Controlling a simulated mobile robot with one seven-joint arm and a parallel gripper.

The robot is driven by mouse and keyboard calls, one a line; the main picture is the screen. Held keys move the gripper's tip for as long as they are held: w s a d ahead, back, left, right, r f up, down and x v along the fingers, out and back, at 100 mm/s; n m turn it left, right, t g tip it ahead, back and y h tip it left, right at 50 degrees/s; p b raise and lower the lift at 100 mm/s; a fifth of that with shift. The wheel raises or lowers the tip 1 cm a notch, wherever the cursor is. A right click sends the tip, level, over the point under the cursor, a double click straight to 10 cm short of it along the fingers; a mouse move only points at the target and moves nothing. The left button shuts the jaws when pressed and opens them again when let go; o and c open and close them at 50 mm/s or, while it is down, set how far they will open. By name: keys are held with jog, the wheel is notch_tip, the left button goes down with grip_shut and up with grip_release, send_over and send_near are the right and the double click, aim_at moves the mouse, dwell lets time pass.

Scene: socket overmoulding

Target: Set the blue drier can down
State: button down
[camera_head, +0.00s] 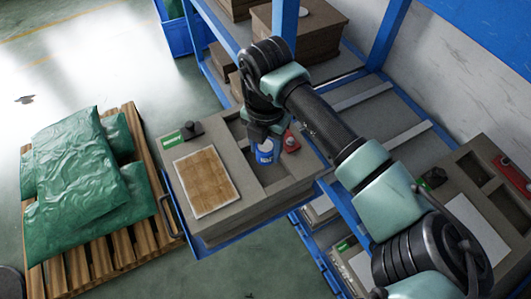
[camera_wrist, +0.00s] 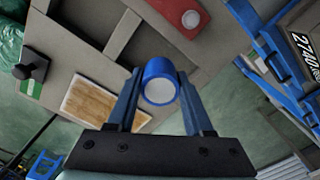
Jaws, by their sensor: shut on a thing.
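The blue drier can (camera_head: 265,152), with a white label band, is upright or nearly so over the recessed part of the grey bench top (camera_head: 240,206). My gripper (camera_head: 264,136) is above it and shut on it. In the wrist view the can (camera_wrist: 160,84) shows its pale round end and blue rim between the two blue fingers of my gripper (camera_wrist: 160,76). I cannot tell whether its base touches the surface below. The arm hides part of the recess behind it.
A brown board in a pale frame (camera_head: 203,182) lies left of the can. A black-knobbed item (camera_head: 192,130) sits behind it, and a red block with a white disc (camera_head: 291,143) is close to the right. Blue rack posts (camera_head: 286,22) stand behind. Green sacks (camera_head: 80,180) lie on a pallet at left.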

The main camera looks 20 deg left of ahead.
aim_at(266, 158)
jog(key=shift+f+p, duration=0.3)
jog(key=shift+f, duration=1.55)
jog(key=shift+f, duration=0.1)
jog(key=shift+c, duration=1.5)
grip_release()
notch_tip(266, 158, up, 12)
jog(key=shift+r+b, duration=0.1)
jog(key=shift+b, duration=0.85)
